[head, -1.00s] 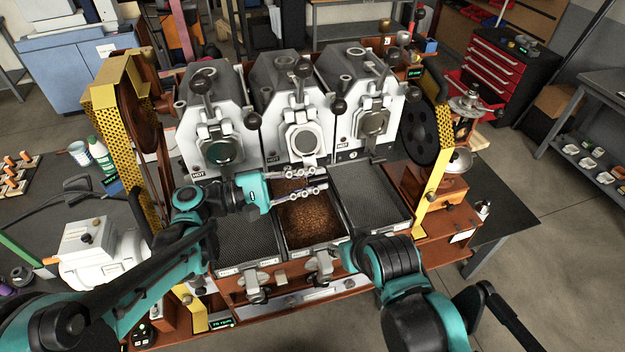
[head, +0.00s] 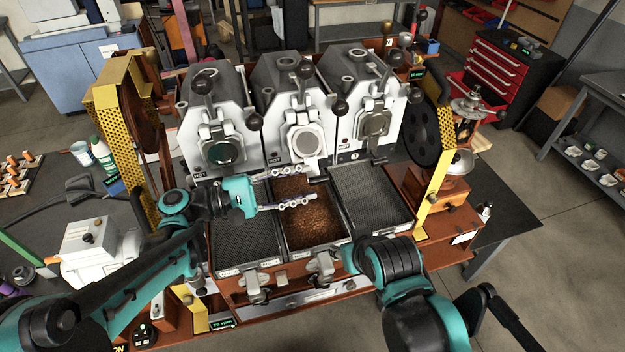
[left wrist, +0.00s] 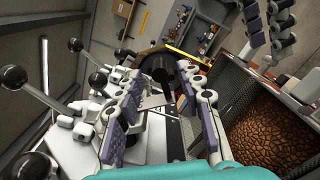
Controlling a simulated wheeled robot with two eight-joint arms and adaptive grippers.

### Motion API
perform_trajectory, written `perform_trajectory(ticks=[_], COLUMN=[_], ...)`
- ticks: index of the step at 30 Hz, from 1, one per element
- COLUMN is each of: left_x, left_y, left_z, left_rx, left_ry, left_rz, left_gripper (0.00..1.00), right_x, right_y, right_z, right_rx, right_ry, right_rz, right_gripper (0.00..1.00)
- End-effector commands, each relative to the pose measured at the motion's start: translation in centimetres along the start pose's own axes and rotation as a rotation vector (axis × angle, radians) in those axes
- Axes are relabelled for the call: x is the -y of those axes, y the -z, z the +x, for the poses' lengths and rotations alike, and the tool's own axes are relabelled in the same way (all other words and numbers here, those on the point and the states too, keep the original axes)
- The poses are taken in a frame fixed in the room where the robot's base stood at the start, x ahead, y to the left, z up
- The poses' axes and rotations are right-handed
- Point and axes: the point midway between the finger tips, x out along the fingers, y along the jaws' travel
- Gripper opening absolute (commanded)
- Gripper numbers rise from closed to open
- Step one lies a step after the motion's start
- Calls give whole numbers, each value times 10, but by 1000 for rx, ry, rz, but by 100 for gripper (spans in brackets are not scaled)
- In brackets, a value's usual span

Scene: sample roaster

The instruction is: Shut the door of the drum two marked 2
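The middle of three drums (head: 290,95) has a white hinged door fitting with a pale round face (head: 304,140). I take it for drum two; its number is not legible, and I cannot tell how far the door stands from its seat. My left gripper (head: 308,186) is open and empty, just below that door and above the bean tray. Its two spread fingers also show in the left wrist view (left wrist: 165,108), with nothing between them. Fingers of my right gripper (left wrist: 270,28) seem to show at top right there; in the head view the gripper is not seen.
The left drum (head: 205,110) and right drum (head: 350,90) have dark round doors. Ball-ended levers (head: 340,105) jut out between the drums. A tray of brown beans (head: 312,240) lies between two empty mesh trays. Yellow perforated guards (head: 437,180) flank the machine.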

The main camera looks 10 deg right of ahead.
Motion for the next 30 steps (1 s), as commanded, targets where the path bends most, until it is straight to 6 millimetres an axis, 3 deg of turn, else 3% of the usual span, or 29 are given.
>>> perform_trajectory(ticks=[6, 12, 26, 30], left_x=[-1, 0, 1, 6], left_y=[1, 1, 0, -9], left_z=[-51, -81, -90, -90], left_rx=[-5, -2, 0, 0], left_ry=[-3, -1, 1, 0], left_rz=[0, 0, 0, 0], left_gripper=[38, 38, 38, 38], right_x=[0, 0, 0, 0], right_y=[0, 0, 0, 0], right_z=[0, 0, 0, -1], right_rx=[0, 0, 0, 0], right_ry=[0, 0, 0, 0], right_rz=[0, 0, 0, 0], right_gripper=[40, 40, 40, 40])
